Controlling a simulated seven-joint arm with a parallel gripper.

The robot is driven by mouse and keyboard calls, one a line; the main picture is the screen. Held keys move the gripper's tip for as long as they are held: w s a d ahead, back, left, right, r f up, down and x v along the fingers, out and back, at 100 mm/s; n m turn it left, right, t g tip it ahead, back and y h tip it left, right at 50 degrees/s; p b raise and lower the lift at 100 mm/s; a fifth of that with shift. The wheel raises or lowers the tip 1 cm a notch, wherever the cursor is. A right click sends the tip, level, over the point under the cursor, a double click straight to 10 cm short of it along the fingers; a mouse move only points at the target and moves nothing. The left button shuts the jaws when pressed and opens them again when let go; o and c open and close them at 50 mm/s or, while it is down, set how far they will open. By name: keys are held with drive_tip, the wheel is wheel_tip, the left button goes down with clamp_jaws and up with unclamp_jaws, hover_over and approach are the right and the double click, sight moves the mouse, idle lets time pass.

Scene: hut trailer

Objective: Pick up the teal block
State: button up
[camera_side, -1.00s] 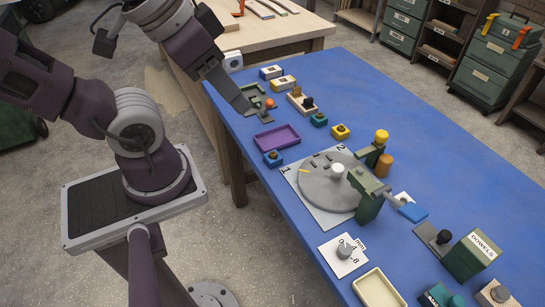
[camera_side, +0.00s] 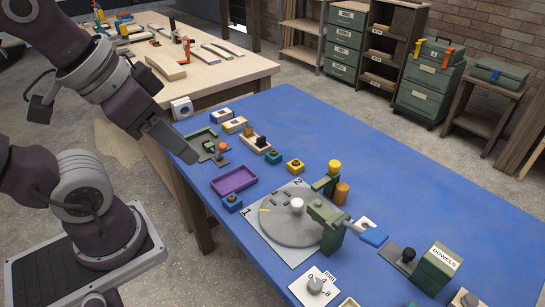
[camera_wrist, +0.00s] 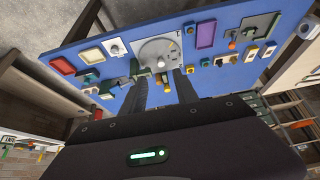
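The teal block (camera_side: 273,157) is a small cube with a dark round top. It sits on the blue table (camera_side: 330,135), between a yellow block (camera_side: 295,166) and a wooden block with dark knobs (camera_side: 256,144). In the wrist view the teal block (camera_wrist: 205,62) is small, right of the fingers. My gripper (camera_side: 188,156) is above the table's left edge, left of the teal block and apart from it. In the wrist view my gripper (camera_wrist: 160,82) shows two black fingers spread apart with nothing held between them.
A purple tray (camera_side: 234,180), a blue block (camera_side: 232,203) and a green-grey tray (camera_side: 201,140) lie near the left edge. A round dial plate (camera_side: 290,228) with a green clamp (camera_side: 325,220) stands in front. The back of the blue table is clear.

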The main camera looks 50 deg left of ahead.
drive_tip(key=shift+o, duration=0.2)
idle(0.3)
drive_tip(key=o, duration=0.6)
drive_tip(key=shift+c, duration=0.2)
